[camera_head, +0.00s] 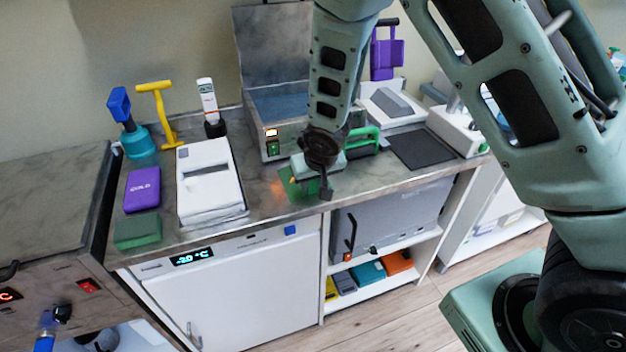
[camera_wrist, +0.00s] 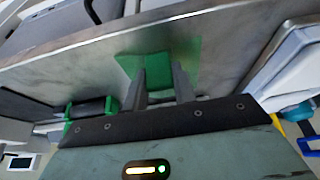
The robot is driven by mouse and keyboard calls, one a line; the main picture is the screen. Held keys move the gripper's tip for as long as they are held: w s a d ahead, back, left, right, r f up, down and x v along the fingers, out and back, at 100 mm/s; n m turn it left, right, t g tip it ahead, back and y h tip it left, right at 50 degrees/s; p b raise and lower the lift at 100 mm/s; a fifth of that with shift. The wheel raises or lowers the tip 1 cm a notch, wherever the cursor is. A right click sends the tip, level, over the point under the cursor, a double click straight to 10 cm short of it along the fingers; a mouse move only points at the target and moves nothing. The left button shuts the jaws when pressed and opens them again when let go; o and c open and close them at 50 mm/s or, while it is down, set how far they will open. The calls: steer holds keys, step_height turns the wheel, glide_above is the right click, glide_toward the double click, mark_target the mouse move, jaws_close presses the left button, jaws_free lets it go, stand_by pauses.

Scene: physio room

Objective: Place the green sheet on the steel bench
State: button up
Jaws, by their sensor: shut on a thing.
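The green sheet (camera_head: 292,184) is at my gripper (camera_head: 326,192), low over the grey worktop that looks like the steel bench (camera_head: 258,204), near its front edge. In the wrist view the green sheet (camera_wrist: 188,52) lies at the tips of both fingers, and my gripper (camera_wrist: 160,72) is shut on it. The bare bench top (camera_wrist: 75,75) shows behind it. I cannot tell whether the sheet touches the bench. My wrist and fingers hide part of the sheet in the head view.
A steel box with a raised lid (camera_head: 275,107) stands behind my gripper. A white device (camera_head: 208,190), a purple cold pack (camera_head: 142,188) and a green block (camera_head: 137,232) lie to the left. A dark mat (camera_head: 420,149) lies to the right. Bare bench shows between the white device and my gripper.

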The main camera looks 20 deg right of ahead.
steer(key=shift+f, duration=0.2)
steer(key=shift+f+b, duration=0.4)
steer(key=shift+b, duration=0.1)
steer(key=o, duration=1)
steer(key=shift+r, duration=0.1)
steer(key=shift+s+r+p, duration=0.1)
steer(key=shift+r+p, duration=0.35)
steer(key=shift+r, duration=0.3)
steer(key=v, duration=1.1)
steer(key=s+a+r+n+g, duration=0.2)
steer(key=s+a+r+n, duration=0.1)
steer(key=s, duration=0.9)
steer(key=s+a+r+n+g, duration=0.2)
steer(key=s+a+r+n, duration=0.1)
steer(key=s, duration=1)
steer(key=shift+s+a+n+g+y+b, duration=0.15)
steer(key=shift+s+n+g+y+b, duration=0.15)
steer(key=shift+n, duration=0.6)
